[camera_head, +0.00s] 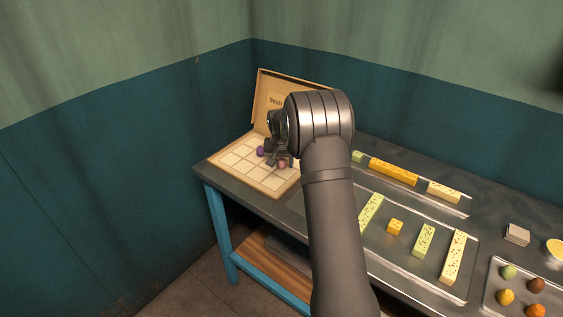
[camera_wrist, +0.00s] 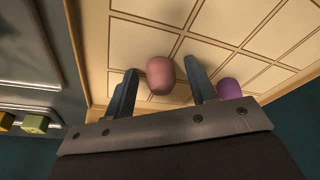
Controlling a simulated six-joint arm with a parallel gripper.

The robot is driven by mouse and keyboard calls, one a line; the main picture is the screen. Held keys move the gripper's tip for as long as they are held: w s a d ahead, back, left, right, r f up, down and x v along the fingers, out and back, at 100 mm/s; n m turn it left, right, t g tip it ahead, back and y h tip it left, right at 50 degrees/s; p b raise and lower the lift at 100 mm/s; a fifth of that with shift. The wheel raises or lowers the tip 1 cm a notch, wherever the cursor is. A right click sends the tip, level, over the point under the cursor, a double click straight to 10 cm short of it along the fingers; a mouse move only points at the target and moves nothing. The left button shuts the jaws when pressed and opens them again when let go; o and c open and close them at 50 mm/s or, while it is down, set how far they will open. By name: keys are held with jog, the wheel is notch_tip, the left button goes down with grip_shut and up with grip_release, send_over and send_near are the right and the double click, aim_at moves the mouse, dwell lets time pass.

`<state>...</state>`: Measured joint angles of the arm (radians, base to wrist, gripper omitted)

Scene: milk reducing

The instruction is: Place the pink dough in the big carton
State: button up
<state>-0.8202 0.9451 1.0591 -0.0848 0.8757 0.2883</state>
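The pink dough (camera_head: 283,164) is a small rounded lump over the grid of the big open carton (camera_head: 222,158). In the wrist view the pink dough (camera_wrist: 160,75) sits between the two fingers of my gripper (camera_wrist: 161,88), with a narrow gap visible on each side. My gripper (camera_head: 279,158) is open and low over the carton's right side. I cannot tell whether the dough rests fully inside one compartment. A purple dough (camera_wrist: 229,88) lies in the carton beside the right finger, and it also shows in the head view (camera_head: 260,151).
The carton's lid (camera_head: 271,98) stands raised at the back. To the right, metal trays hold yellow and green bars (camera_head: 394,172) and several dough balls (camera_head: 509,271). A small grey block (camera_head: 517,233) and a yellow-filled bowl (camera_head: 555,249) stand at the right. Walls close off the back and left.

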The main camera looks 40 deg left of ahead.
aim_at(282, 160)
jog(key=v, duration=1.2)
jog(key=shift+r, duration=0.2)
jog(key=shift+a, duration=0.1)
jog(key=x, duration=1.2)
jog(key=shift+f, duration=0.15)
notch_tip(282, 160, up, 2)
jog(key=shift+r, duration=1)
